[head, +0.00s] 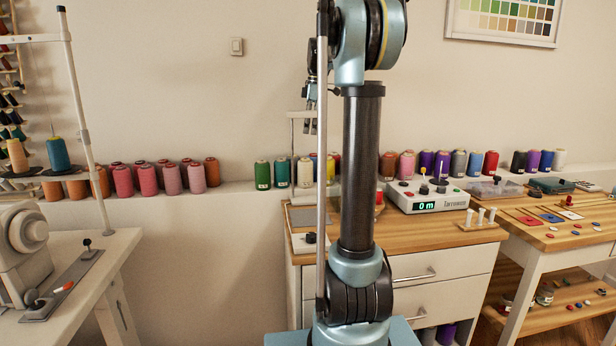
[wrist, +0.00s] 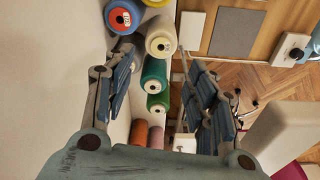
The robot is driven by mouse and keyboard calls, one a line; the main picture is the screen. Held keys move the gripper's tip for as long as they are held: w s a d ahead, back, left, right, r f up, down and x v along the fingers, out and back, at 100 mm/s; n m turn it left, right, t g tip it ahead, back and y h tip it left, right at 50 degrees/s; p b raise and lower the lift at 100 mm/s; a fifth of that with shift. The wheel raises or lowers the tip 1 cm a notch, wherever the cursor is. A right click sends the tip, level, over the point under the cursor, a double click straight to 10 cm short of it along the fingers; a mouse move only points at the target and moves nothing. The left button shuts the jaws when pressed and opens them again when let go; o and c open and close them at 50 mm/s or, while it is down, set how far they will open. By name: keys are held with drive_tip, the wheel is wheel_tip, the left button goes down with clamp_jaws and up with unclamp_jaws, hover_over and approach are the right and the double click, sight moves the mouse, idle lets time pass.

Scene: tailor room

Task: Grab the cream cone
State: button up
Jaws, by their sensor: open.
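The cream cone (head: 304,172) stands upright on the wall ledge in the head view, between a teal cone (head: 282,171) and my arm's post, which covers part of the row. My gripper (head: 312,95) points down above the ledge in the head view. In the wrist view my gripper (wrist: 160,55) is open, its fingers apart and empty. The cream cone appears between and beyond the fingertips; the remaining gap is hard to judge.
A blue cone (wrist: 122,17) and a green cone (wrist: 153,75) stand close around the cream one. The wall lies at left in the wrist view. A wooden-top cabinet (head: 430,238) with a counter device (head: 427,197) stands in front of the ledge.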

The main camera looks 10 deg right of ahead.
hover_over(308, 159)
wheel_tip(308, 159, down, 7)
drive_tip(key=shift+w+d+r, duration=0.1)
drive_tip(key=shift+w+r, duration=0.05)
drive_tip(key=shift+a+f, duration=0.25)
drive_tip(key=shift+f, duration=1.05)
drive_tip(key=shift+a+f, duration=0.25)
drive_tip(key=shift+f, duration=1.05)
drive_tip(key=c, duration=1.1)
